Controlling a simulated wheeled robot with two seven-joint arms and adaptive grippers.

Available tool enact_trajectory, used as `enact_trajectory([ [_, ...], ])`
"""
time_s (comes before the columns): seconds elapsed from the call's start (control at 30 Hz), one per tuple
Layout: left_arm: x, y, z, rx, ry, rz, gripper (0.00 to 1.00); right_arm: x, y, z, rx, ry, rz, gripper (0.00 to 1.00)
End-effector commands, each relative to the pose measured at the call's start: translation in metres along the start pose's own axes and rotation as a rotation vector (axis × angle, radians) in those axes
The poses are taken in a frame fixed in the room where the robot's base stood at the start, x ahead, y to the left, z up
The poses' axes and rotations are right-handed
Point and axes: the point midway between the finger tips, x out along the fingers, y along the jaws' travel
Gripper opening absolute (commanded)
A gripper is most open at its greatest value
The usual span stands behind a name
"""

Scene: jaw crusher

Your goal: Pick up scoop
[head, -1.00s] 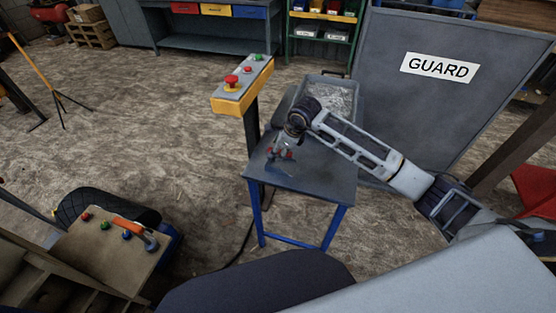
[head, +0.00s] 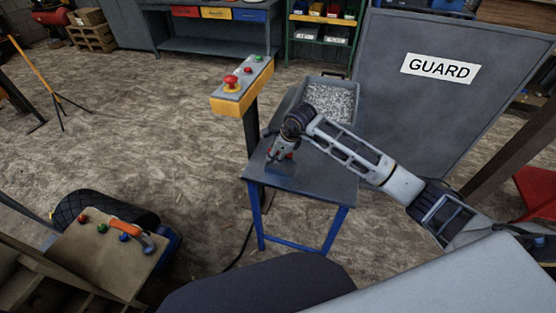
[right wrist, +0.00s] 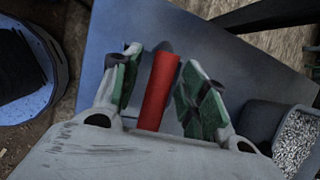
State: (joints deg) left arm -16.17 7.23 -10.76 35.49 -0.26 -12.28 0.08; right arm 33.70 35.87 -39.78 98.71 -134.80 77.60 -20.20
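The scoop's red handle (right wrist: 158,92) shows in the right wrist view, with a dark part just beyond its far end. My right gripper (right wrist: 163,62) is open, with one green-padded finger on each side of the handle and gaps visible between pads and handle. In the head view my right gripper (head: 279,157) points down just over the grey top of the blue-legged table (head: 325,187). It hides most of the scoop there. A bit of red shows by the fingers. My left gripper is not in view.
A grey tray of gravel (head: 335,97) stands at the table's back, also at the lower right of the wrist view (right wrist: 262,118). A yellow button post (head: 243,88) stands beside the table's left edge. A grey GUARD panel (head: 430,110) rises on the right.

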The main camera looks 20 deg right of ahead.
Motion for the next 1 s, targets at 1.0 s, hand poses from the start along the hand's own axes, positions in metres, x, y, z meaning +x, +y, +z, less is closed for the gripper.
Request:
enact_trajectory([
  [1.0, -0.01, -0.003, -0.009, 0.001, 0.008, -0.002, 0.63, -0.018, -0.004, 0.008, 0.0, -0.001, -0.001, 0.0],
])
